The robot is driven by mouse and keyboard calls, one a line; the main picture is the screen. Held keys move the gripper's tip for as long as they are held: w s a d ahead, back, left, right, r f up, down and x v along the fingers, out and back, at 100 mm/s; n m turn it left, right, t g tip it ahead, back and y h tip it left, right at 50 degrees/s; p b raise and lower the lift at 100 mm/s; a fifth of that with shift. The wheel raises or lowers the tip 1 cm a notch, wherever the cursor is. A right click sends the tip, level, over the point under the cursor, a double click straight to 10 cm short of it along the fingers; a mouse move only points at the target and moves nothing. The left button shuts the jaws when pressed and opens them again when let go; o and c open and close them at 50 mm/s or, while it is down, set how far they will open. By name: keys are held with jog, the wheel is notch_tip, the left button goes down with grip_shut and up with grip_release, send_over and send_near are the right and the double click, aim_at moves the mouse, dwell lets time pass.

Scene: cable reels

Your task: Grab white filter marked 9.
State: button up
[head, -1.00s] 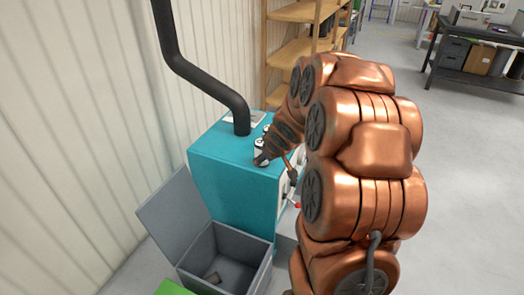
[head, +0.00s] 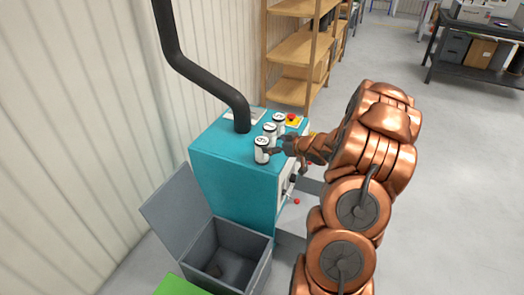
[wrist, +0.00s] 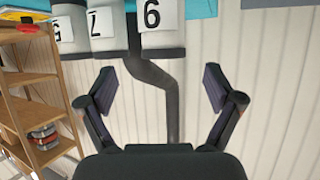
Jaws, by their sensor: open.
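Three white filters stand in a row on the teal machine (head: 235,158). The nearest filter (head: 262,156) has a dark mark that looks like a 9; in the upside-down wrist view this filter (wrist: 162,18) shows a 6, which is a 9 turned upright. The middle filter (head: 270,129) and the far filter (head: 279,119) carry other marks. My gripper (head: 274,145) is to the right of the nearest filter, at about its height. In the wrist view my gripper (wrist: 159,85) is open, with nothing between its fingers.
A black pipe (head: 190,68) rises from the machine top behind the filters. A yellow-and-red button (head: 292,120) sits beyond them. An open grey bin (head: 262,270) stands in front of the machine. Wooden shelves (head: 298,55) stand behind.

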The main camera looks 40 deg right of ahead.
aim_at(266, 143)
jog(key=shift+a+x, duration=0.1)
jog(key=shift+x, duration=1.75)
jog(key=shift+a+x, duration=0.15)
jog(key=shift+x, duration=1.65)
jog(key=c, duration=1.3)
jog(key=shift+r, duration=0.15)
jog(key=shift+c, duration=0.2)
